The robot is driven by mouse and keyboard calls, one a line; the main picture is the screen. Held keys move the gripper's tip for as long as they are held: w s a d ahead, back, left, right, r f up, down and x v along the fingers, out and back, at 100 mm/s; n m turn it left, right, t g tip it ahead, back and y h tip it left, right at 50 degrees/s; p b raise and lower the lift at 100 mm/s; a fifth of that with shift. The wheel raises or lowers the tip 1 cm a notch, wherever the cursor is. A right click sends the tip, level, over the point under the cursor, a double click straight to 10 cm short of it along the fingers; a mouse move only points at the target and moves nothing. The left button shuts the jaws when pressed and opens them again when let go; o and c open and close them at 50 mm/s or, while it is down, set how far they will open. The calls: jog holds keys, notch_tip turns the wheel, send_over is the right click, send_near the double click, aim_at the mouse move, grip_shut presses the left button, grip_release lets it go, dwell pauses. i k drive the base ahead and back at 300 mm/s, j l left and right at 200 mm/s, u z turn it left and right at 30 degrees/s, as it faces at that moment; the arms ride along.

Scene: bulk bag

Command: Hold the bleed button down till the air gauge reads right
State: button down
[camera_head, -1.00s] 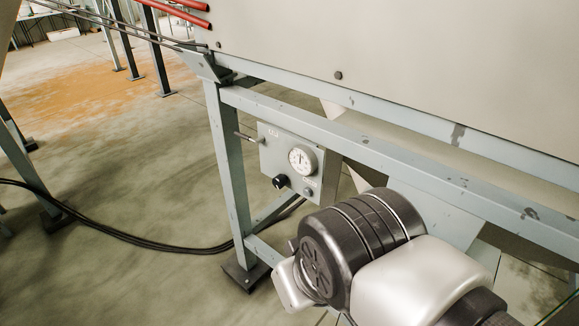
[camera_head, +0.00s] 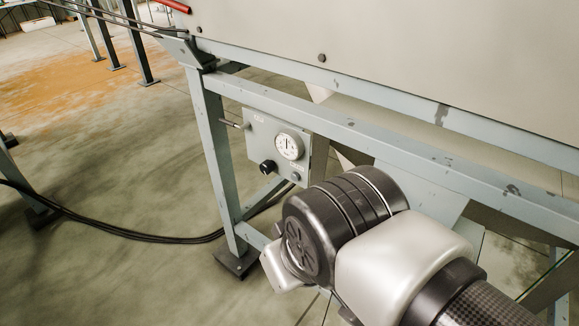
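A grey control panel (camera_head: 258,134) is fixed to the pale blue steel frame, left of the middle in the head view. It carries a round white air gauge (camera_head: 290,146) with a dark needle pointing roughly up; its reading is too small to tell. Below the gauge are a black knob (camera_head: 267,167) and a small grey-blue button (camera_head: 296,177), which I take for the bleed button. My gripper's fingers are not visible.
A pale blue frame leg (camera_head: 217,165) and long rails (camera_head: 400,150) surround the panel under a large pale hopper wall (camera_head: 400,55). Black hoses (camera_head: 110,232) run along the floor at left. Open floor lies left, with orange spill (camera_head: 60,85) behind.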

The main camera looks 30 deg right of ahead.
aim_at(295, 176)
jog(key=i+j, duration=0.1)
jog(key=j, duration=0.3)
jog(key=i+j, duration=0.15)
jog(key=j, duration=0.25)
jog(key=i+j, duration=0.1)
jog(key=j, duration=0.3)
jog(key=i+j+z, duration=0.1)
jog(key=j, duration=0.3)
jog(key=z, duration=1.55)
